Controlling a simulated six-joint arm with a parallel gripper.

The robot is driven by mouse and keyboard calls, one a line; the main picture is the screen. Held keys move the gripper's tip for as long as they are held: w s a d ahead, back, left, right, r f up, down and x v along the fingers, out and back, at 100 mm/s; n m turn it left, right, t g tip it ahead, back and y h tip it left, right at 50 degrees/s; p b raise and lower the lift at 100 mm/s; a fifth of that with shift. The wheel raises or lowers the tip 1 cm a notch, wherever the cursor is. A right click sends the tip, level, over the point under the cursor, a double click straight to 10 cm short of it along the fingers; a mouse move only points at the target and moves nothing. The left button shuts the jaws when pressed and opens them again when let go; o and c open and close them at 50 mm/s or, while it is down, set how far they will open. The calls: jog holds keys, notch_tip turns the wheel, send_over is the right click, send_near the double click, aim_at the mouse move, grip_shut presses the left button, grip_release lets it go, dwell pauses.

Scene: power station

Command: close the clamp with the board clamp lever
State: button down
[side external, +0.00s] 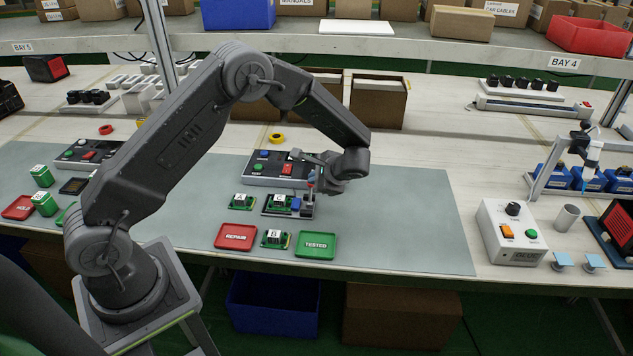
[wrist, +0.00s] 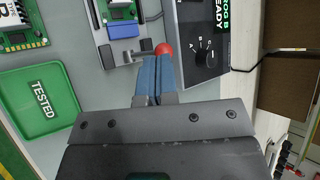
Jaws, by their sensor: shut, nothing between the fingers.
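The board clamp is a grey fixture (side external: 305,214) on the mat, holding a green board A (side external: 278,201) with a blue block (side external: 296,204) at its end. In the wrist view the fixture (wrist: 104,52) and blue block (wrist: 124,31) show at the top. The clamp lever ends in a red ball knob (wrist: 163,49). My gripper (wrist: 154,58) is shut and empty, its blue fingers together just short of the knob. Whether they touch it I cannot tell. In the side view my gripper (side external: 312,187) is down at the fixture's right end and partly hides the lever.
A dark control panel (side external: 272,168) stands right behind the fixture. A red REPAIR tray (side external: 236,236), board B (side external: 275,238) and a green TESTED tray (side external: 317,245) lie in front. Another board A (side external: 241,202) lies left. The mat to the right (side external: 410,220) is clear.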

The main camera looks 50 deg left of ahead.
jog(key=shift+d+r, duration=0.1)
jog(key=shift+r, duration=0.05)
jog(key=w+d+r, duration=0.3)
jog(key=d+r, duration=0.4)
jog(key=r, duration=0.4)
jog(key=shift+d, duration=0.35)
jog(key=shift+r, duration=0.1)
jog(key=s+r+n+t+h, duration=0.25)
jog(key=s+r+h, duration=0.25)
jog(key=s+r, duration=0.75)
jog(key=s+d+n+t+h, duration=0.1)
jog(key=s+d+n+h, duration=0.1)
jog(key=s, duration=0.6)
jog(key=s+d+n+t+h, duration=0.2)
jog(key=s, duration=0.7)
jog(key=shift+d+r, duration=0.15)
jog(key=shift+d, duration=0.05)
